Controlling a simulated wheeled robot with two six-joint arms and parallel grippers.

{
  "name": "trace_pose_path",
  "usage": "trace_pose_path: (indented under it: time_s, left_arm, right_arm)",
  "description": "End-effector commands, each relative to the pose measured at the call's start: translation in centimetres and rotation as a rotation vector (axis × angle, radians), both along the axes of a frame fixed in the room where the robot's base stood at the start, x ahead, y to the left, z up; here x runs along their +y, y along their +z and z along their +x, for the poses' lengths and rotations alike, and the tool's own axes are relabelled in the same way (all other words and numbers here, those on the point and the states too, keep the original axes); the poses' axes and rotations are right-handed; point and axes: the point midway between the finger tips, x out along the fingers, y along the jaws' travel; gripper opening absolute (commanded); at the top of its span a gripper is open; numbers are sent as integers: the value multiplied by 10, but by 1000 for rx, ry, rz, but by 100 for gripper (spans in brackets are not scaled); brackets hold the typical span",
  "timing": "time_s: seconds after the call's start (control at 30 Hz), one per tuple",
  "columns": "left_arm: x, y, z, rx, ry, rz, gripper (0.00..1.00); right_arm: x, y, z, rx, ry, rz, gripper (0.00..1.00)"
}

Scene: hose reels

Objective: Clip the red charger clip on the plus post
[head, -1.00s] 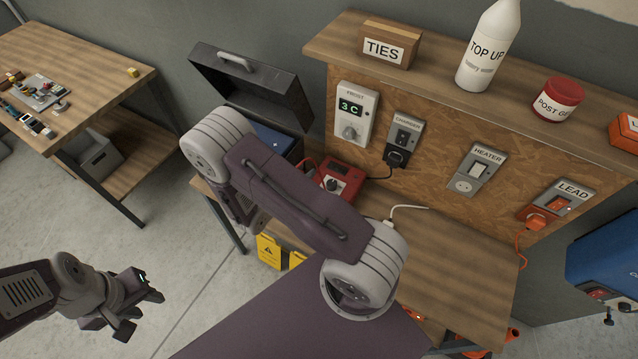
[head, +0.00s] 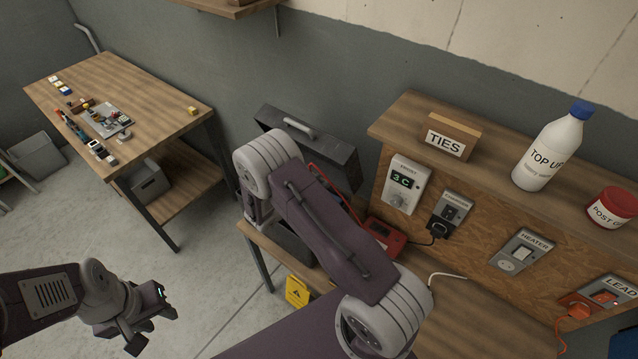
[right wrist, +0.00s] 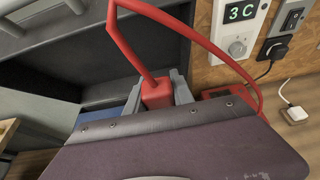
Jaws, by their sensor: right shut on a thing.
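The red charger clip (right wrist: 157,93) is held between the grey fingers of my right gripper (right wrist: 158,95) in the right wrist view, with its red cable (right wrist: 222,56) looping up and right. Its jaws are hidden. In the head view my right gripper is hidden behind my arm. The red charger (head: 384,238) sits on the bench below the wall sockets. A dark open case (right wrist: 130,50) stands behind the clip, with a strip of a blue battery (right wrist: 92,113) showing. The plus post is not visible. My left gripper (head: 150,325) is open and empty, low at the left.
The dark case's raised lid (head: 312,148) stands beside the socket board. The shelf (head: 490,152) holds a TIES box, a white bottle and a red tub. A yellow sign (head: 297,291) is below the bench. Another table (head: 150,100) with small items stands at left.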

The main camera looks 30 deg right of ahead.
Motion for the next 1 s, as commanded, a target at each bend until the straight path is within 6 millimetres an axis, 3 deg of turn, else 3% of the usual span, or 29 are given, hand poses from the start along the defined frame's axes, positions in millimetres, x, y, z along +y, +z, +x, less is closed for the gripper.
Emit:
trace_pose_path:
  time_s: [1.0]
  left_arm:
    - [0, -71, 0, 0, 0, 0, 36]
  right_arm:
    - [0, -72, 0, 0, 0, 0, 0]
